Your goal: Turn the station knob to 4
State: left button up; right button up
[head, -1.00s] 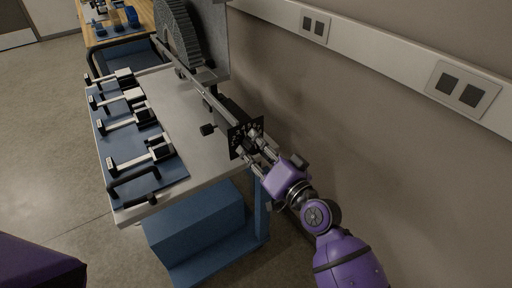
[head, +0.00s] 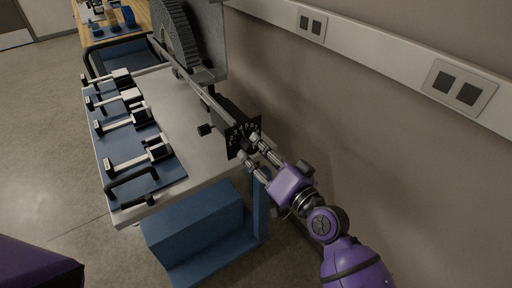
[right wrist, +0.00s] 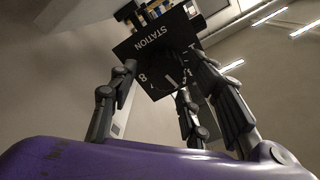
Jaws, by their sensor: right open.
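The station dial plate (head: 236,140) is a black panel with white numbers at the end of the bench's rail. In the right wrist view the plate (right wrist: 146,46) shows the word STATION and an 8, upside down. My left gripper is not in view.
The grey bench (head: 191,132) carries a blue mat (head: 127,166) with several clamp-like tools. A large toothed wheel (head: 176,38) stands at the back. A small black handle (head: 205,129) sticks out beside the rail. The wall (head: 350,120) is close on the right.

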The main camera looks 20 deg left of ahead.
jog(key=v, duration=0.9)
jog(key=shift+d, duration=0.35)
jog(key=shift+s, duration=0.15)
dwell(1.9)
